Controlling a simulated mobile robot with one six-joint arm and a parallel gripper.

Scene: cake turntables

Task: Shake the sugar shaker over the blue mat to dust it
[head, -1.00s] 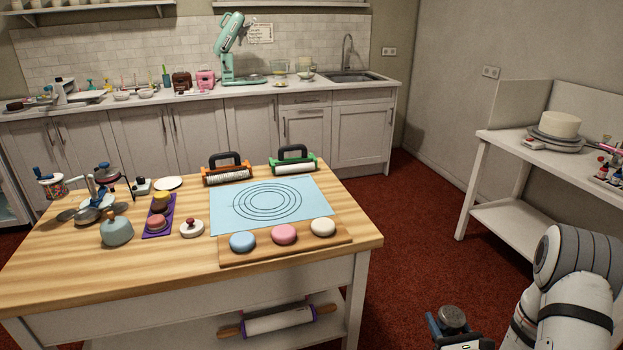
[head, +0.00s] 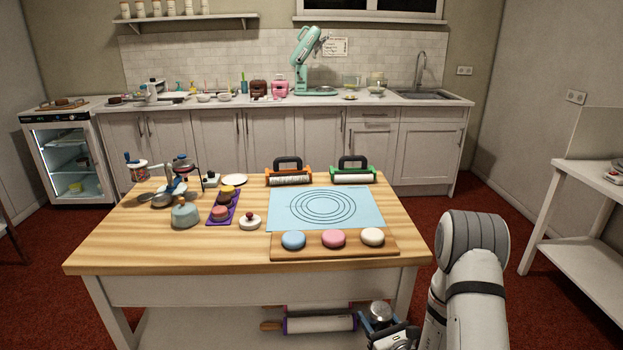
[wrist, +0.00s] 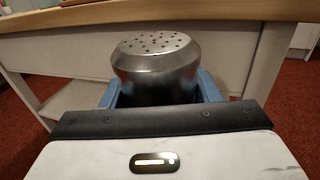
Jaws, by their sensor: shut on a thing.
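The sugar shaker (wrist: 155,65) is a metal can with a perforated, domed top. It stands upright between the blue fingers of my gripper (wrist: 158,92) in the wrist view, and the gripper is shut on it. In the head view the shaker (head: 380,311) and my gripper (head: 378,324) are low, in front of the table's right front side and below its top. The blue mat (head: 283,209), printed with dark rings, lies flat on the right part of the wooden table. The shaker is apart from the mat. The lower part of the shaker is hidden by the gripper.
The wooden table's (head: 130,245) front edge lies between my gripper and the mat. A board (head: 350,250) with blue, pink and cream discs borders the mat's front. A rolling pin (head: 320,324) lies on the shelf below.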

